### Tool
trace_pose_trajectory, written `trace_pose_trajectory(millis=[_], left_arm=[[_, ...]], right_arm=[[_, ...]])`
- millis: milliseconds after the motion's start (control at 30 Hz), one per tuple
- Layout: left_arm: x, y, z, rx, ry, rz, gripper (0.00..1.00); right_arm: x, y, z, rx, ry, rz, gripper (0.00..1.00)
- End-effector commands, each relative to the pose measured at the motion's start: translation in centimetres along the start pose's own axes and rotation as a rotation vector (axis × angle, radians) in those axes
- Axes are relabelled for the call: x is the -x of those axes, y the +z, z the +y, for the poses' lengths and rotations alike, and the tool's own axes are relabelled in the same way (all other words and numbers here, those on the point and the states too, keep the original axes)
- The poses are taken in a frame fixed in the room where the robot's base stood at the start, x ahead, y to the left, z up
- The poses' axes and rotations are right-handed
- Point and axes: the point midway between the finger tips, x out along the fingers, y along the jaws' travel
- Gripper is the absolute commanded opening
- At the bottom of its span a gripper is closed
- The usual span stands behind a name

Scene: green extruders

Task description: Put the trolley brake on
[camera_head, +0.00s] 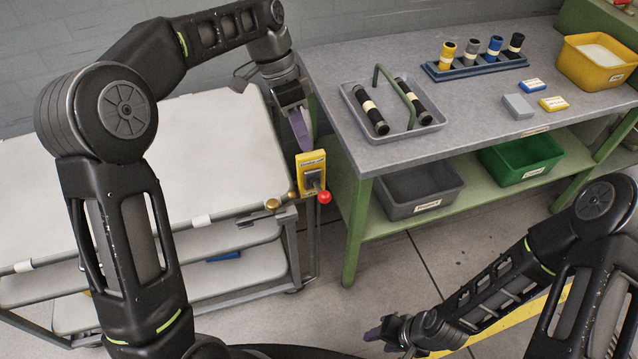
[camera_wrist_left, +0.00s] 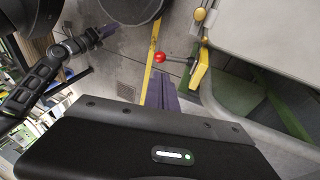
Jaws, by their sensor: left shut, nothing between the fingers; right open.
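The grey-white trolley (camera_head: 215,140) stands at the left, beside the workbench. On its right corner is the yellow brake plate (camera_head: 311,160) with a dark lever block and a red knob (camera_head: 324,197) pointing down and outward. In the left wrist view the red knob (camera_wrist_left: 159,58) sits on a short lever from the yellow plate (camera_wrist_left: 201,72). My left gripper (camera_head: 302,138), with purple fingers, is shut and empty just above the plate, apart from the knob. Its fingers also show in the left wrist view (camera_wrist_left: 162,92). My right gripper (camera_head: 374,333) is open and empty, low over the floor.
The workbench (camera_head: 350,150) holds a tray (camera_head: 432,128) with a green handle and two black tubes, a blue rack (camera_head: 475,66), small boxes and a yellow bin (camera_head: 600,75). Grey (camera_head: 420,205) and green (camera_head: 520,170) bins sit on its lower shelf. Floor is clear in front.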

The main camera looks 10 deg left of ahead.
Motion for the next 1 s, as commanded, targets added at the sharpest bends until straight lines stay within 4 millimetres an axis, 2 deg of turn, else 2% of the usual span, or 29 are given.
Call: trace_pose_trajectory(millis=[33,67,100,400,600,800,1000], left_arm=[[-1.3,0.1,-0.2,-0.001,0.0,0.0,0.0],[-1.8,0.1,-0.2,-0.001,0.0,0.0,0.0],[-1.8,0.0,0.0,0.0,0.002,-0.002,0.0],[-7.9,0.0,0.1,0.0,0.003,-0.003,0.0],[-10.9,0.0,0.1,0.0,0.002,-0.002,0.0],[-12.3,0.0,0.0,-0.001,0.0,0.0,0.0],[-12.4,0.0,0.0,0.0,-0.001,0.001,0.0]], right_arm=[[-1.2,-0.1,0.4,0.001,-0.002,0.002,0.44],[-1.6,-0.1,0.5,0.002,-0.003,0.003,0.44],[-0.6,-0.1,0.2,0.001,-0.003,0.002,0.44],[0.3,0.0,-0.1,0.0,0.0,-0.001,0.44],[1.0,0.1,-0.3,-0.002,0.003,-0.003,0.44],[1.1,0.2,-0.3,-0.003,0.004,-0.004,0.44],[1.1,0.2,-0.3,-0.003,0.005,-0.004,0.44]])
